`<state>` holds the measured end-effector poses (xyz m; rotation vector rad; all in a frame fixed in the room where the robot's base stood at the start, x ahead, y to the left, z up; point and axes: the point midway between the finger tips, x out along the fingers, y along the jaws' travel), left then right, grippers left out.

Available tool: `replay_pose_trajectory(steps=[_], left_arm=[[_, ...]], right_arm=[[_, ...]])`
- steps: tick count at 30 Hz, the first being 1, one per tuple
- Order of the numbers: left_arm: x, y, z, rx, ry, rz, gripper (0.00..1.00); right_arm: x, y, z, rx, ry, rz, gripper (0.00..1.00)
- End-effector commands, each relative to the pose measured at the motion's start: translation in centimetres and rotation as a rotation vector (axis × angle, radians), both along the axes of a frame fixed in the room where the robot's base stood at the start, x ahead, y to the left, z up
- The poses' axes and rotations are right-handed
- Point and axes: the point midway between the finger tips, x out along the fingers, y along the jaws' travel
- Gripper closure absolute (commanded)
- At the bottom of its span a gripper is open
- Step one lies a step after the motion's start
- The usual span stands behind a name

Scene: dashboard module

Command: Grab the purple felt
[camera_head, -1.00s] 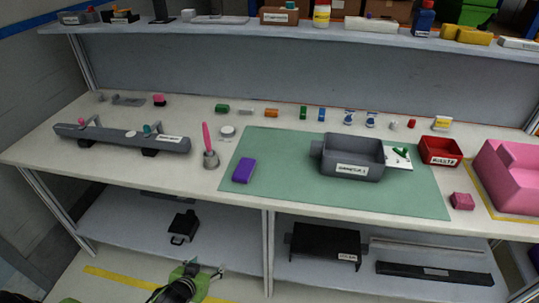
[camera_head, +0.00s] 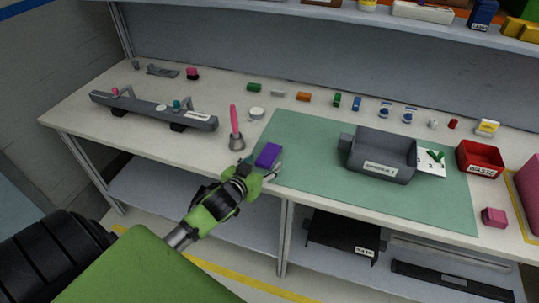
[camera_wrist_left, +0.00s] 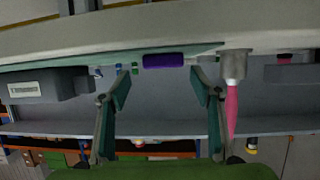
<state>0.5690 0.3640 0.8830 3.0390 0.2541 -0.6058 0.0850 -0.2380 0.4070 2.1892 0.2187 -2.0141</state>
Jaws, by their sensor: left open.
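The purple felt (camera_head: 268,154) is a small block lying on the left edge of the green mat (camera_head: 310,135), near the table's front edge. My left gripper (camera_head: 262,172) is just in front of it, its fingers open toward the block. In the left wrist view, which is upside down, the purple felt (camera_wrist_left: 163,61) shows between and beyond the two open fingers (camera_wrist_left: 161,86). Nothing is held between them. Whether a finger touches the felt cannot be told. My right gripper is not in view.
A grey cup with a pink-handled tool (camera_head: 236,142) stands close to the left of the felt. A grey bin (camera_head: 378,168) stands on the mat to the right, then a red waste bin (camera_head: 480,158). Small coloured parts line the back. The mat between felt and grey bin is clear.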

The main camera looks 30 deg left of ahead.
Motion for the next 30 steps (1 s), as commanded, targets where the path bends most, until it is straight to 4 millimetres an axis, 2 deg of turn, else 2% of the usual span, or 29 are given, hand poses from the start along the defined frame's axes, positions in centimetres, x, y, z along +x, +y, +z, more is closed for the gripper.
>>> replay_pose_trajectory(steps=[5, 15, 25, 26, 27, 30], left_arm=[[0.9, 0.3, -0.2, 0.002, 0.0, -0.001, 0.42], [4.7, 1.3, -1.4, 0.0, 0.001, 0.0, 0.42], [5.2, 1.4, -1.7, -0.001, 0.001, -0.001, 0.42], [5.2, 1.4, -1.8, -0.001, 0.001, -0.001, 0.44], [5.2, 1.4, -1.7, -0.001, 0.001, -0.001, 0.55], [5.2, 1.4, -1.7, -0.001, 0.001, -0.001, 0.76]], right_arm=[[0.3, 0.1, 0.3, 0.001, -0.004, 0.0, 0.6], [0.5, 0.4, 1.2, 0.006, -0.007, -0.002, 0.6], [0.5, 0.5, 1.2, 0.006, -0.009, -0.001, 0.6], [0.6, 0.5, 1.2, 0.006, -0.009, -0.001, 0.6], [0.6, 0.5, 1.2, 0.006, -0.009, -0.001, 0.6], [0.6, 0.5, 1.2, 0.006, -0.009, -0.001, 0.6]])
